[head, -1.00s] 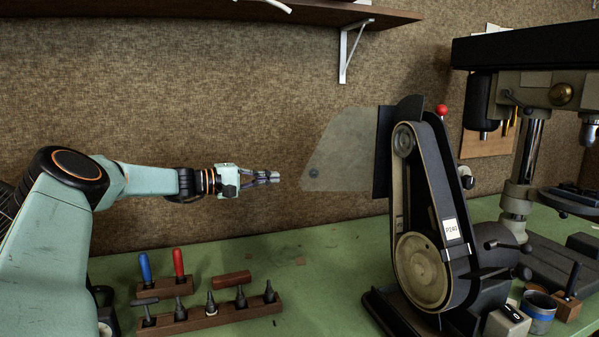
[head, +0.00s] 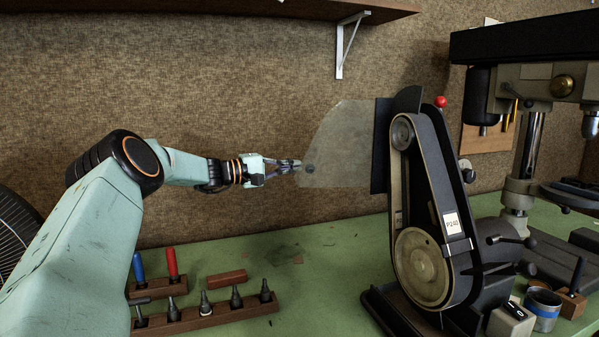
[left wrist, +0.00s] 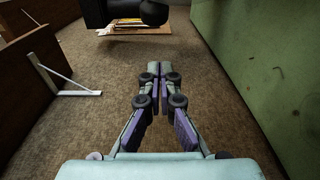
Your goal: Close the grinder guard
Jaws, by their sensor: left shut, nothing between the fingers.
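The grinder (head: 462,285) is a black upright belt machine with a pale wheel low down and a label on its side. Its guard (head: 345,145) is a clear, smoky panel sticking out to the left from a dark plate at the grinder's top. A small dark knob (head: 309,169) sits near the panel's lower left corner. My left gripper (head: 298,163) is shut and empty, its tips at the panel's left edge beside the knob; I cannot tell if they touch. Its shut fingers also show in the left wrist view (left wrist: 159,70), where I cannot make out the guard. My right gripper is out of view.
A drill press (head: 530,130) stands right of the grinder. Wooden tool racks (head: 205,317) with several tools are at the front left of the green bench (head: 320,255). A shelf (head: 290,8) with a white bracket (head: 341,50) hangs above. A blue-banded cup (head: 541,310) stands at the front right.

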